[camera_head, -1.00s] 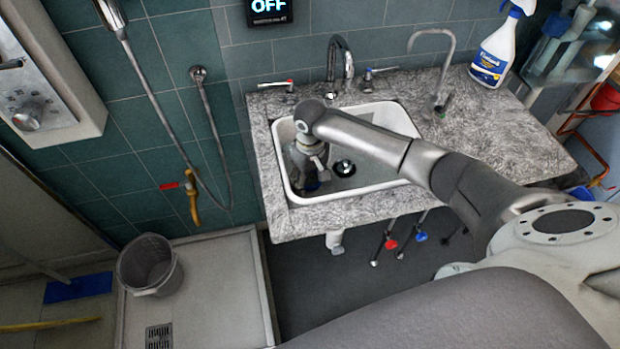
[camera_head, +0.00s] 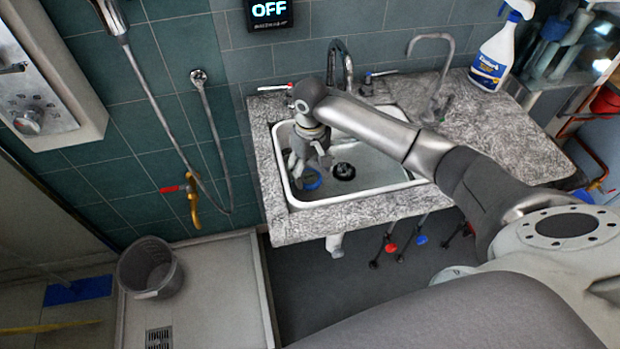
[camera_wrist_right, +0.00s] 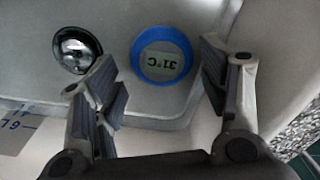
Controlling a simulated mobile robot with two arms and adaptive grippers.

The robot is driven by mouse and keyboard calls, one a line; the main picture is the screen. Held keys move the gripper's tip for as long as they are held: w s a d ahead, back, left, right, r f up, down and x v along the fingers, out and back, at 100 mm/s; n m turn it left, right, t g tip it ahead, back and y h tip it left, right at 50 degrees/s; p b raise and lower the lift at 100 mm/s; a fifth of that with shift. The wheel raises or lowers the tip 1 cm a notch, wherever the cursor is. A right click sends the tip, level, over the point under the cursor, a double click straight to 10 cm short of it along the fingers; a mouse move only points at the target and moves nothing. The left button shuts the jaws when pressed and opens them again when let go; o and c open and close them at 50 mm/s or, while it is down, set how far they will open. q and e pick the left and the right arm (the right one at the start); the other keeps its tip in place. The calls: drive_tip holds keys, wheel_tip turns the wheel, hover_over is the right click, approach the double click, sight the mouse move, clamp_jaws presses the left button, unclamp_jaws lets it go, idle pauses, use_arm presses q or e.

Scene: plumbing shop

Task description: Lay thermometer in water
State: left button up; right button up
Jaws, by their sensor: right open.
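The thermometer (camera_wrist_right: 162,55) is a round blue disc with a display reading 31°C in the right wrist view. It lies in the white sink (camera_head: 377,180), near the black drain (camera_head: 343,171). In the head view the blue thermometer (camera_head: 310,179) shows just below and beside my right gripper (camera_head: 311,176). My right gripper is open and empty in the wrist view (camera_wrist_right: 165,90), its fingers apart on either side of the thermometer's near side, not touching it. Whether the sink holds water is hard to tell. My left gripper is not in view.
The main faucet (camera_head: 340,62) stands behind the sink, with a second tap (camera_head: 432,70) to its right. A spray bottle (camera_head: 492,60) stands on the granite counter (camera_head: 490,140). A grey bucket (camera_head: 150,268) sits in the shower tray at left. The wall display (camera_head: 268,12) reads OFF.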

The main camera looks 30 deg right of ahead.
sight(310, 176)
wheel_tip(310, 176, up, 6)
drive_tip(key=shift+f, duration=0.1)
